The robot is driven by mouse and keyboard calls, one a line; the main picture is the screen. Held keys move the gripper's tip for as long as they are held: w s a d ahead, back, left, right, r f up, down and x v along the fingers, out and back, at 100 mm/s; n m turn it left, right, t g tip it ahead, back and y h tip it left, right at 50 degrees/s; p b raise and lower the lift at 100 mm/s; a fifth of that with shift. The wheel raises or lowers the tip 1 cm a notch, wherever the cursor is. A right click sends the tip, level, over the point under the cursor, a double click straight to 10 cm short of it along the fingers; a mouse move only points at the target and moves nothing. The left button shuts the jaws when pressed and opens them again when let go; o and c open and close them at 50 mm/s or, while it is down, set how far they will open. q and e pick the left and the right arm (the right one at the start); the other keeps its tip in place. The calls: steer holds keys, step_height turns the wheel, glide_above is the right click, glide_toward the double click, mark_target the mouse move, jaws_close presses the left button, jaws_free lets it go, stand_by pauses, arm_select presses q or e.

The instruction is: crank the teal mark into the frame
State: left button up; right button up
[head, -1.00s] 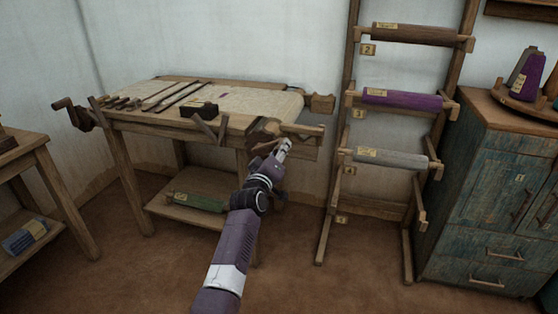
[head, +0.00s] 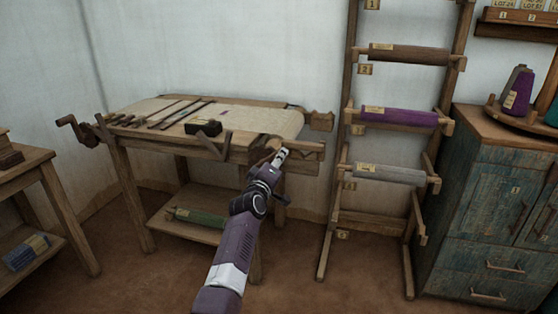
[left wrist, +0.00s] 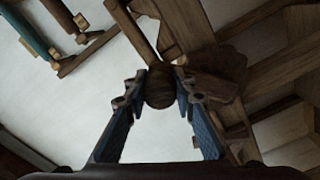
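The loom table (head: 165,139) stands at the left with pale cloth (head: 262,118) across its top. A small dark block (head: 203,128) with a pale label sits at its front edge. I cannot clearly make out a teal mark on the cloth. My left gripper (head: 281,155) is at the loom's front right corner. In the left wrist view, my left gripper (left wrist: 162,88) has its fingers on both sides of a round wooden knob (left wrist: 160,86), seemingly closed on it. A wooden crank arm shows behind it. My right gripper is not in view.
Another crank (head: 75,128) sticks out at the loom's left end. Several thin sticks (head: 165,113) lie on the cloth. A rack with rollers (head: 398,117) and a teal cabinet (head: 492,205) stand to the right. Open floor lies in front.

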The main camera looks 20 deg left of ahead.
arm_select(q)
steer(key=o, duration=0.5)
steer(key=shift+s+a, duration=0.2)
steer(key=shift+s, duration=3.5)
